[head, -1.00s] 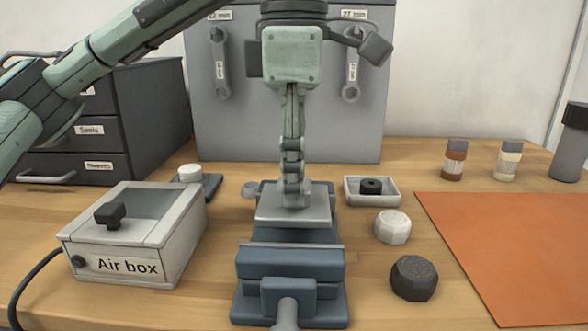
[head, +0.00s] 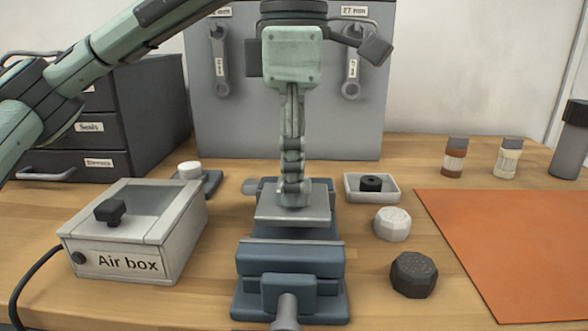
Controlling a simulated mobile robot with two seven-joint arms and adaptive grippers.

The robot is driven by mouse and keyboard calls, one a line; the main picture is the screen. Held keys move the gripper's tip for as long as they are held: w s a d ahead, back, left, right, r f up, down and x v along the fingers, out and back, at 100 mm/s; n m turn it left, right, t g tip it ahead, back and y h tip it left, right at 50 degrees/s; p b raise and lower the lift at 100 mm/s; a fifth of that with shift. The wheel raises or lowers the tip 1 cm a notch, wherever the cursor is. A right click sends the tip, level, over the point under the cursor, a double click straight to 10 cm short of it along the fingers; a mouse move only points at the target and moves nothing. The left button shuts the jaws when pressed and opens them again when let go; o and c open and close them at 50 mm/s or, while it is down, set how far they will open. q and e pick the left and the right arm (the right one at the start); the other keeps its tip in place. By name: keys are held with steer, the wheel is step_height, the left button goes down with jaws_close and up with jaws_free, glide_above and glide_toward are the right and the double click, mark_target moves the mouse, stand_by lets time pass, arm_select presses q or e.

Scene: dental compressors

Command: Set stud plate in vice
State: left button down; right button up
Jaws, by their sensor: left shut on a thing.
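The vice (head: 290,262) is blue-grey and stands at the front middle of the bench, its screw end towards me. The stud plate (head: 292,217) is a flat grey plate, held level over the vice, behind the front jaw. My left gripper (head: 293,198) points straight down and is shut on the middle of the plate, likely on its stud, which the fingers hide. I cannot tell whether the plate touches the vice. My right gripper is not in view.
The air box (head: 130,262) stands to the left with a cable. At right are a white tray (head: 388,195) with a black ring, a white knob (head: 392,224), a black knob (head: 413,275) and an orange mat (head: 510,245). A tool panel (head: 290,130) stands behind.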

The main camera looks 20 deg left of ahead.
arm_select(q)
steer(key=shift+f+b, duration=1)
steer(key=shift+f, duration=0.45)
stand_by(0.6)
stand_by(0.6)
steer(key=c, duration=0.6)
jaws_free()
steer(key=shift+f, duration=0.1)
